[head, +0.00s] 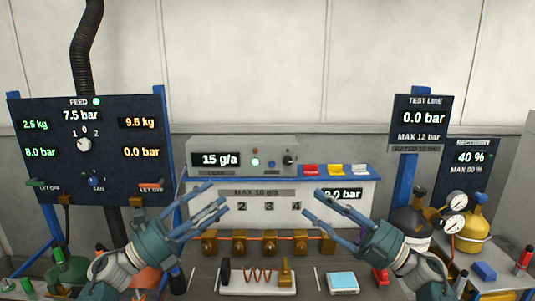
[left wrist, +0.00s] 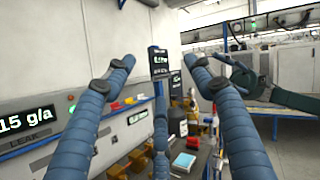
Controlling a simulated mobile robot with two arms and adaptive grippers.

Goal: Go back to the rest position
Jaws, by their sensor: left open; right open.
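My left gripper (head: 213,212) is open and empty in the head view, raised in front of the white manifold panel (head: 215,212). Its long blue fingers fill much of the left wrist view (left wrist: 160,70), spread apart with nothing between them. My right gripper (head: 327,218) is open and empty, in front of the right part of the same panel. The two grippers face inward with a gap between them. My right gripper also shows at the right of the left wrist view (left wrist: 243,75).
A feed board (head: 120,185) stands at left, with a leak meter (head: 215,146) at centre. Brass valves (head: 240,246), a white tray with a red coil (head: 230,287) and a light-blue pad (head: 343,282) are below. Gas cylinders with gauges (head: 470,225) stand at right. The wall space above is clear.

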